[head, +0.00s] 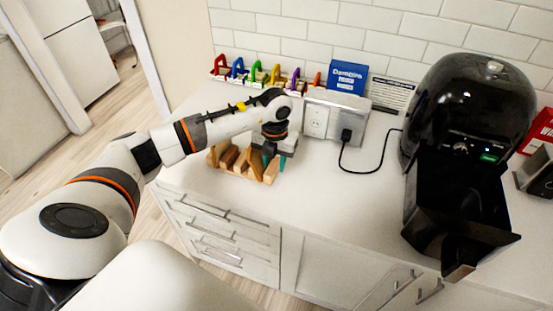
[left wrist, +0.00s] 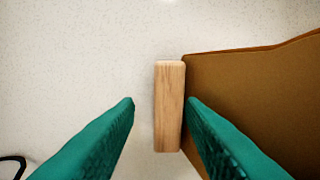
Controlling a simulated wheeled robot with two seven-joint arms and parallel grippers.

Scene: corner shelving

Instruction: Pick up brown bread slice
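My left gripper (head: 273,160) is over the right part of a small wooden rack (head: 270,173) on the white counter in the head view. The rack holds several brown and tan slices (head: 229,157), partly hidden by my arm. In the left wrist view the teal fingers (left wrist: 160,103) are apart. A pale wooden bar (left wrist: 169,105) shows in the gap between them, nearer the right finger. A broad brown slab (left wrist: 245,80), which looks like a brown bread slice, lies to the right of the bar, partly covered by the right finger. Nothing is visibly gripped. My right gripper is out of view.
A black air fryer (head: 470,110) with its drawer pulled out stands on the right. A white socket box (head: 316,120) with a black cable (head: 355,172) is behind the gripper.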

